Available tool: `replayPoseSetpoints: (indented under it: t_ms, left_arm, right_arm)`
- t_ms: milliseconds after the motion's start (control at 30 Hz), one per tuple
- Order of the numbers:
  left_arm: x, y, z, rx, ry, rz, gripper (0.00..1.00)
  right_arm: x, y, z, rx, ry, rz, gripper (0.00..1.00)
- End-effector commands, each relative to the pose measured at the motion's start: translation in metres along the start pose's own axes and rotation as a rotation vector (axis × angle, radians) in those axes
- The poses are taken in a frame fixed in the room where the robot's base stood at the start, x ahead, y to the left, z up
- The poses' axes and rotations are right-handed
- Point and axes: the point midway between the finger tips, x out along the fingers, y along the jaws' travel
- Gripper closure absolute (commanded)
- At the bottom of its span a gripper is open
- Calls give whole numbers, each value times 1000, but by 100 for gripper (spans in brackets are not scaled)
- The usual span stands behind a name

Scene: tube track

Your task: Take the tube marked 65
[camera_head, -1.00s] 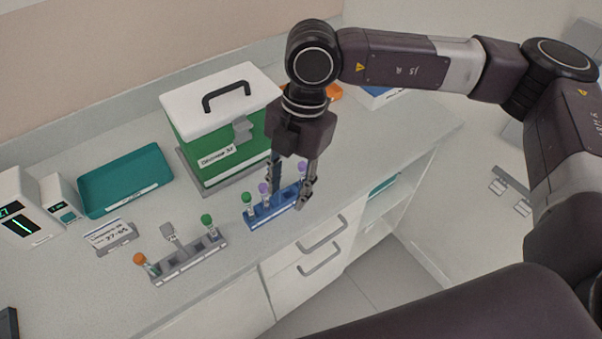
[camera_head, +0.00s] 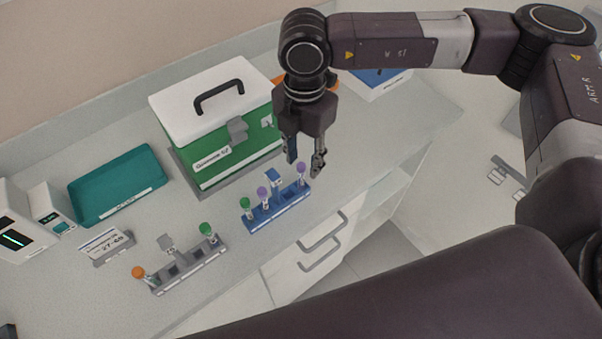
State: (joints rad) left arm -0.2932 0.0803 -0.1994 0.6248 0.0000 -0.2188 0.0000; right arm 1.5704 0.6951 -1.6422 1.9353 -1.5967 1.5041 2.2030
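A blue rack (camera_head: 278,212) near the front edge of the counter holds a green-capped tube (camera_head: 246,207), a purple-capped tube (camera_head: 263,197) and another purple-capped tube (camera_head: 300,173). A grey rack (camera_head: 190,272) to its left holds an orange-capped tube (camera_head: 140,273) and a green-capped tube (camera_head: 207,233). I cannot read any tube's number. My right gripper (camera_head: 305,167) points down, open, just above and behind the right end of the blue rack, close to the right purple-capped tube. It holds nothing I can see. My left gripper is not in view.
A green box with a white lid (camera_head: 215,130) stands behind the blue rack. A teal tray (camera_head: 118,186), a small sign (camera_head: 106,246) and white devices (camera_head: 22,228) stand to the left. A blue-topped box (camera_head: 377,83) is at the back right.

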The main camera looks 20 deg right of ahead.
Motion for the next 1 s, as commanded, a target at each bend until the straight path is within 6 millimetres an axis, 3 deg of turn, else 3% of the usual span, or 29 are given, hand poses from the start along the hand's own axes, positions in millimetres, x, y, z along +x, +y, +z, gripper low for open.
replayPoseSetpoints:
  t_ms: [100, 233, 400, 633, 933, 1000]
  left_arm:
    - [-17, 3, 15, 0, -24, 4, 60]
    - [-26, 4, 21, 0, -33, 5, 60]
    - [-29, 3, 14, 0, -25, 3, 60]
    - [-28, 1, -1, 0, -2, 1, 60]
    - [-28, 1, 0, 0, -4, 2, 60]
    - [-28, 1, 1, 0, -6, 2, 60]
  right_arm:
    - [10, 3, 1, 0, 0, -4, 65]
    - [29, 6, 2, -1, 1, -4, 65]
    - [45, 6, 2, -1, 0, -1, 65]
    - [47, 6, 2, -1, 0, 0, 66]
    - [46, 6, 2, -1, 0, 0, 99]
    - [46, 6, 2, -1, 0, 0, 100]
